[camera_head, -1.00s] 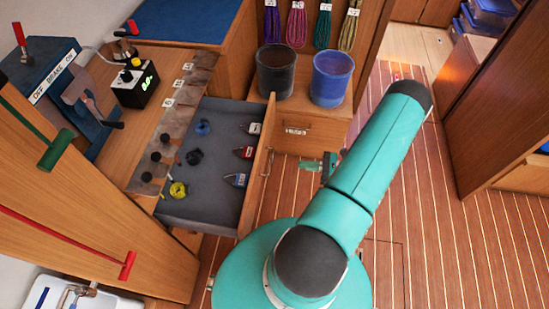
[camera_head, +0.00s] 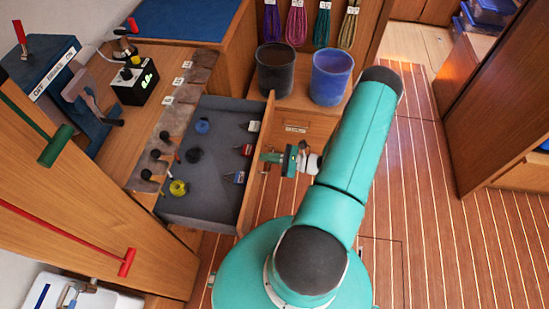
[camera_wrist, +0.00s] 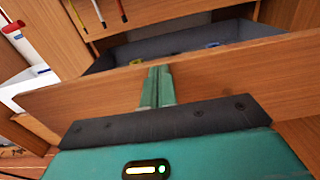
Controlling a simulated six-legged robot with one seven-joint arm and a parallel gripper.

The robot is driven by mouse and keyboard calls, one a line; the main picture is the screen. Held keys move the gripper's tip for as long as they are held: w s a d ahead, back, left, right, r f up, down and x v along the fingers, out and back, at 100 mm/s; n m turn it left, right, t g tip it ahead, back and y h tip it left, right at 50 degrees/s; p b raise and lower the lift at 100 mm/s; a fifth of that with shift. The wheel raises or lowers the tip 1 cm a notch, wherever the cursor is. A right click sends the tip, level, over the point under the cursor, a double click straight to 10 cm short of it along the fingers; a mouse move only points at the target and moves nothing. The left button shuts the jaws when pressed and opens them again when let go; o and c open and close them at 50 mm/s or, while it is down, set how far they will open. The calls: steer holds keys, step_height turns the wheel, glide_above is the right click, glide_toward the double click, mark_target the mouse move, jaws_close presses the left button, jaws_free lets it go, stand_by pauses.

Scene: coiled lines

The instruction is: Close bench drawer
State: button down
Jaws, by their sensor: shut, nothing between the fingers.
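The bench drawer (camera_head: 222,198) is pulled out from under the wooden bench top, with its grey-lined inside showing. Its wooden front panel (camera_head: 257,165) faces my arm. It holds small tagged items, a yellow coil (camera_head: 178,188), a blue item and dark round items. My gripper (camera_head: 268,157) is at the outer side of the front panel, near its upper middle. In the wrist view the shut, empty fingers (camera_wrist: 157,86) stand against or just short of the front panel (camera_wrist: 220,75); contact is hard to tell. The drawer handle is hidden in both views now.
Two buckets, black (camera_head: 276,70) and blue (camera_head: 330,77), stand on a wooden locker behind the drawer. Coiled lines (camera_head: 297,24) hang above them. A black box with a green display (camera_head: 133,85) sits on the bench. The plank floor (camera_head: 430,220) to the right is clear.

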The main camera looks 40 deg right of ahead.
steer(key=shift+w, duration=0.1)
steer(key=x, duration=2.5)
